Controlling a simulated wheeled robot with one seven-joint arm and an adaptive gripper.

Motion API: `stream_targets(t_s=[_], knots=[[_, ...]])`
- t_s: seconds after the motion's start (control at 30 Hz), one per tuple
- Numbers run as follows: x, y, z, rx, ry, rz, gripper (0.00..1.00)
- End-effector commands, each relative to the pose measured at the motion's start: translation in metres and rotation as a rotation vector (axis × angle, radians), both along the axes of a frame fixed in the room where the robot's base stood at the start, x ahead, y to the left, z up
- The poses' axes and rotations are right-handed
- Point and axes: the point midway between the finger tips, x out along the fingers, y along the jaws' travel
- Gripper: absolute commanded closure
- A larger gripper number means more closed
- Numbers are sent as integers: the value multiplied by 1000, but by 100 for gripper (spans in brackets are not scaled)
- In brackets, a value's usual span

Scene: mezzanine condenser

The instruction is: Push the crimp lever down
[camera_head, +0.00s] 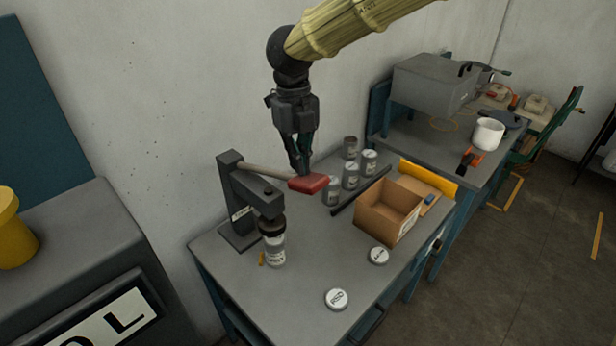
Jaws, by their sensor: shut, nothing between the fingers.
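The crimp press (238,203) stands at the back left of the grey table. Its crimp lever (262,173) reaches out to the right, roughly level, and ends in a red handle (309,184). A labelled vial (275,250) with a dark cap stands under the press head. My gripper (302,172) points straight down with its fingers shut and empty. Its fingertips are right at the top of the red handle. I cannot tell whether they touch it.
Several small tins (351,175) stand behind a dark rail, right of the handle. An open cardboard box (387,211) is farther right. Two round lids, one labelled (337,299), lie on the table (310,258). A second bench (405,140) with a grey case stands behind.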

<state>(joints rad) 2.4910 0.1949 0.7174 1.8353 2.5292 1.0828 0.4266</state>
Motion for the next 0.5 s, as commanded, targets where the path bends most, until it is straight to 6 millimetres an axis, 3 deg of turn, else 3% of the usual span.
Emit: stream_targets(t_s=[0.3, 0.5], knots=[[6, 3, 59, 2, -2, 0, 100], [8, 4, 87, 2, -2, -1, 100]])
